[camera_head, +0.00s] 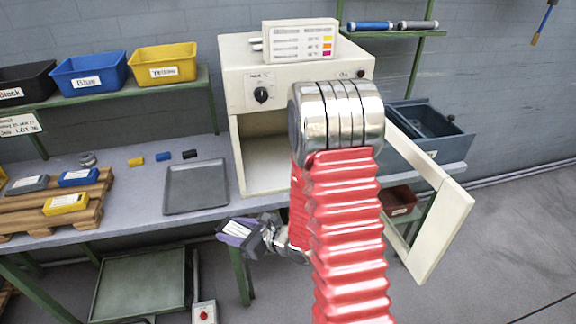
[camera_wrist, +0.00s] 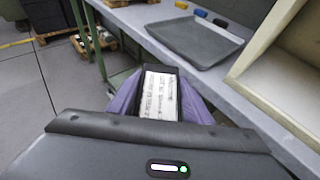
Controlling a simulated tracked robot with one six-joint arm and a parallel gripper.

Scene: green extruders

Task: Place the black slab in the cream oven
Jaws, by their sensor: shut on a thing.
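The cream oven (camera_head: 240,90) stands at the back of the bench. Its door (camera_head: 437,230) is swung open to the right and its chamber looks empty where I can see it; my arm hides the right part. My gripper (camera_head: 240,233) is in front of the bench edge, left of and below the oven opening. Its purple fingers are shut on the black slab (camera_wrist: 160,84), which has a white printed label and shows between the fingers in the wrist view. The oven's opening edge (camera_wrist: 262,45) is at the upper right of the wrist view.
A grey tray (camera_head: 196,188) lies on the bench left of the oven. Black, blue and yellow bins (camera_head: 88,73) sit on the upper left shelf. A pallet (camera_head: 40,205) at left holds grey, blue and yellow slabs. A blue-grey toolbox (camera_head: 428,125) is behind the open door.

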